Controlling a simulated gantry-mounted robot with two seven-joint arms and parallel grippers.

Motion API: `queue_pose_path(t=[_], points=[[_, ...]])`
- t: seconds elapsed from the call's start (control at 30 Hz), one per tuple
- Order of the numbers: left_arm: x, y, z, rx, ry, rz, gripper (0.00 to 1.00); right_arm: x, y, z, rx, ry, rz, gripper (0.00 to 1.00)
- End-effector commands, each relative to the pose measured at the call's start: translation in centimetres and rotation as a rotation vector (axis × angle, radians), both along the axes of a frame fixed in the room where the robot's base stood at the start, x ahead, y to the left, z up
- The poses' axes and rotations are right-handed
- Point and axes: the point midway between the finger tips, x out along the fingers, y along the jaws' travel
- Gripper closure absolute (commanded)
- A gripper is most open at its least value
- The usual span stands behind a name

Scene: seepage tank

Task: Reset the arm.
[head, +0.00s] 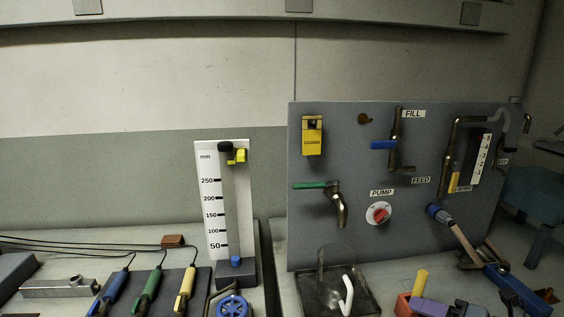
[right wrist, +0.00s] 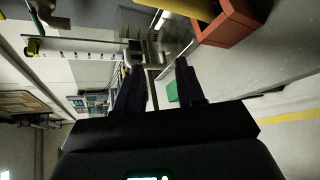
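My right gripper (head: 420,306) is low at the right of the head view, beside a small red-orange box (head: 403,302) with a yellow handle-like piece (head: 420,282) standing by it. Only its purple finger part shows there, partly cut off by the lower edge. In the right wrist view the two dark fingers of this gripper (right wrist: 160,72) stand apart with nothing between them. The red box (right wrist: 228,22) is just beyond and to the right of them. My left gripper is in neither view.
A grey panel (head: 350,240) with taps, valves and a pump knob stands behind a sink basin (head: 365,295). Left are a white millimetre gauge (head: 212,220) and several coloured-handled tools (head: 150,290). A tan-and-blue tool (head: 455,233) leans right of the basin. A green block (right wrist: 172,92) lies beneath the fingers.

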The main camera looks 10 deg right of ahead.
Motion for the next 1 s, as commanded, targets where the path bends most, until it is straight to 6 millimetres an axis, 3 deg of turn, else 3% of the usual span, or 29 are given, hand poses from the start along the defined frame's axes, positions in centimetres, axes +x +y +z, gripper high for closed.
queue_pose_path(t=[0.3,0.53,0.73,1.0], points=[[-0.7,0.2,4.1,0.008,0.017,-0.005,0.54,-3.1,10.9,-5.8,0.362,0.180,0.086,0.62],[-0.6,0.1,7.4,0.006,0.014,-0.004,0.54,-6.0,17.0,-7.5,0.697,0.309,-0.057,0.62],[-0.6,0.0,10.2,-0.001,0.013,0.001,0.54,-8.3,19.0,-8.3,0.978,0.444,-0.345,0.62],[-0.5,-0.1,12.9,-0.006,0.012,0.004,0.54,-12.4,17.4,-10.8,1.242,0.645,-0.857,0.62]])
